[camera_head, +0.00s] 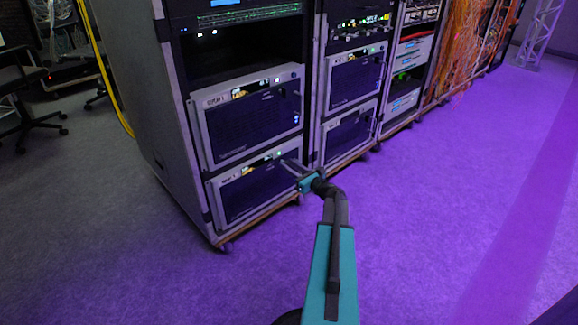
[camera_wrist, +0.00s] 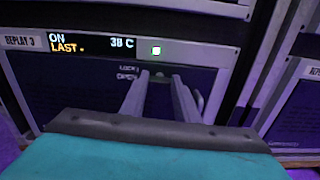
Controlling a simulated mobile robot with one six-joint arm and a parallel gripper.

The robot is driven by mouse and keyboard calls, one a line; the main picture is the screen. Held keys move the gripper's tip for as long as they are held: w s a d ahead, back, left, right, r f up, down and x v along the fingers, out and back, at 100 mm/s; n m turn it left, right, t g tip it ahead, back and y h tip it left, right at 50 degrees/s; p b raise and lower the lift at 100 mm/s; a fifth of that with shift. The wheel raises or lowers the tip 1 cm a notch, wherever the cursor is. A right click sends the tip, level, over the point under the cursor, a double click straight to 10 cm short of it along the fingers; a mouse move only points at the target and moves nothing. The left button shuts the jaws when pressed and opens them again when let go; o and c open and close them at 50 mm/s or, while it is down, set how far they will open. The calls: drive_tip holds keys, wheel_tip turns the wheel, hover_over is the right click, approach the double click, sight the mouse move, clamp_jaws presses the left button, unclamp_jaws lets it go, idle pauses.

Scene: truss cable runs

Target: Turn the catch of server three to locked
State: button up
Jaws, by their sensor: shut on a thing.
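The server labelled REPLAY 3 (camera_wrist: 70,85) fills the wrist view; it appears to be the bottom unit of the near rack in the head view (camera_head: 250,192). Its display (camera_wrist: 92,43) reads ON, LAST and 38 C, with a green light beside it. The words LOCK and OPEN (camera_wrist: 127,77) are printed left of the fingertips. My gripper (camera_wrist: 163,82) is shut on the catch at the server's front, and it also shows at the server's upper right in the head view (camera_head: 290,166). The catch is mostly hidden between the fingers, so I cannot tell which way it points.
Another server (camera_head: 250,118) labelled REPLAY sits directly above. More racks (camera_head: 350,80) stand to the right, with orange cables (camera_head: 470,45) farther back. A yellow cable (camera_head: 100,65) hangs at the left, near a chair (camera_head: 25,95). The purple-lit floor (camera_head: 460,190) at right is clear.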

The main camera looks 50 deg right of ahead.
drive_tip(key=shift+r+m+p, duration=0.15)
drive_tip(key=shift+m+p, duration=0.15)
drive_tip(key=shift+p, duration=0.4)
drive_tip(key=m+p, duration=0.3)
drive_tip(key=p, duration=0.3)
drive_tip(key=shift+p, duration=0.3)
drive_tip(key=m+p, duration=0.5)
drive_tip(key=p, duration=0.3)
drive_tip(key=shift+d, duration=0.1)
drive_tip(key=m+p, duration=0.6)
drive_tip(key=p, duration=0.3)
drive_tip(key=shift+d, duration=0.1)
drive_tip(key=m+p, duration=0.2)
drive_tip(key=p, duration=0.1)
drive_tip(key=shift+f+m, duration=0.3)
drive_tip(key=o, duration=1)
drive_tip(key=shift+o, duration=0.2)
